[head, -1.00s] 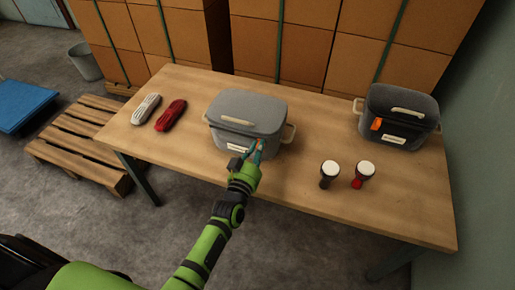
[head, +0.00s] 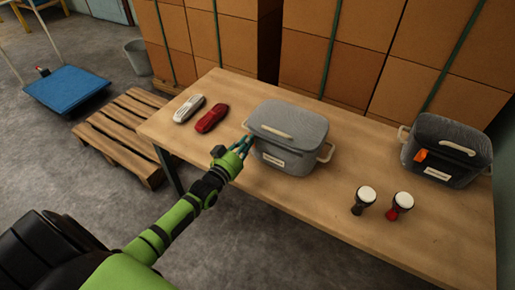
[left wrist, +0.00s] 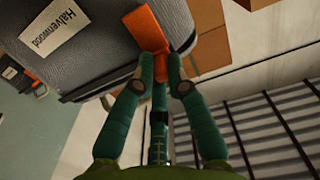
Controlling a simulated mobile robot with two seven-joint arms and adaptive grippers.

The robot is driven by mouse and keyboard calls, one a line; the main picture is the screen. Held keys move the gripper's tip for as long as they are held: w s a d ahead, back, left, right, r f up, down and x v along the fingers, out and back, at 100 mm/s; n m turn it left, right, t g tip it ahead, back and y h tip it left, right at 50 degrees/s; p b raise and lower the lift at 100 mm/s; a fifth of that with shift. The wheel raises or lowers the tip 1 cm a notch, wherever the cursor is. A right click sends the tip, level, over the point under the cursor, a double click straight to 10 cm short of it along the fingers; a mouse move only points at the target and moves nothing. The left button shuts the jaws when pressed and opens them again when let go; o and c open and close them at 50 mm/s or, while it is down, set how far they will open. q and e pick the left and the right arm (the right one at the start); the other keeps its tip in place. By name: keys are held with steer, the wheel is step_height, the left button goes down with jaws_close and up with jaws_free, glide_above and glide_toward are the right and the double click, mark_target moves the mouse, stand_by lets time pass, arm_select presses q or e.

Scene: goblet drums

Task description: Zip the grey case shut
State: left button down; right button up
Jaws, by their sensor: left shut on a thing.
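The grey case (head: 290,142) stands on the wooden table with its lid down, a pale handle on top and a white label on its front. My left gripper (head: 245,146) is at the case's left front corner. In the left wrist view its fingers (left wrist: 158,75) are shut on the orange zip pull (left wrist: 150,30), against the case's side (left wrist: 95,60). Part of the seam around the lid is hidden, so I cannot tell how far it is zipped. My right gripper is not in view.
Stacked cartons (head: 350,60) stand behind. A pallet (head: 125,130) lies left.

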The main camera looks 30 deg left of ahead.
arm_select(q)
steer(key=shift+a+r, duration=0.1)
steer(key=shift+a, duration=0.15)
steer(key=c, duration=1.3)
jaws_free()
steer(key=s, duration=1.2)
steer(key=shift+a, duration=0.2)
